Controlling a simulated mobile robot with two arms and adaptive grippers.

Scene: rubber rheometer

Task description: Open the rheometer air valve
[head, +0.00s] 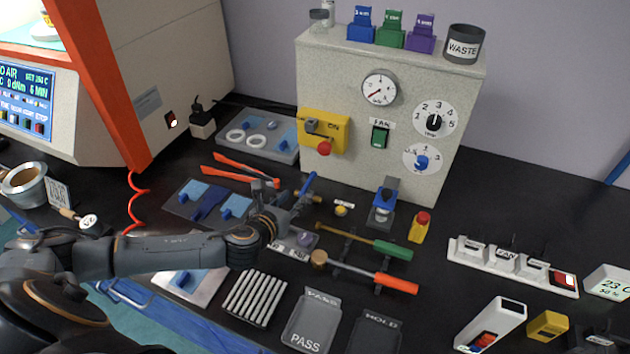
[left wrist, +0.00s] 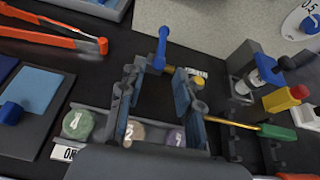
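The air valve has a blue lever (head: 308,184) on a brass fitting and stands on the black bench in front of the grey panel box. The lever also shows in the left wrist view (left wrist: 161,46), pointing up and away, just beyond the fingertips. My left gripper (head: 292,203) is open and empty, its two fingers (left wrist: 157,80) spread to either side of the lever's near end. Whether a finger touches the valve I cannot tell. The rheometer (head: 150,75) at left has a lit screen (head: 24,92) reading "NO AIR". My right gripper is not in view.
Numbered round samples (left wrist: 127,132) lie in a rack below my left gripper. Red-orange tongs (head: 240,172) lie left of it; a green-handled tool (head: 392,250) and an orange-handled one (head: 396,283) lie right. The panel box (head: 345,60) stands behind.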

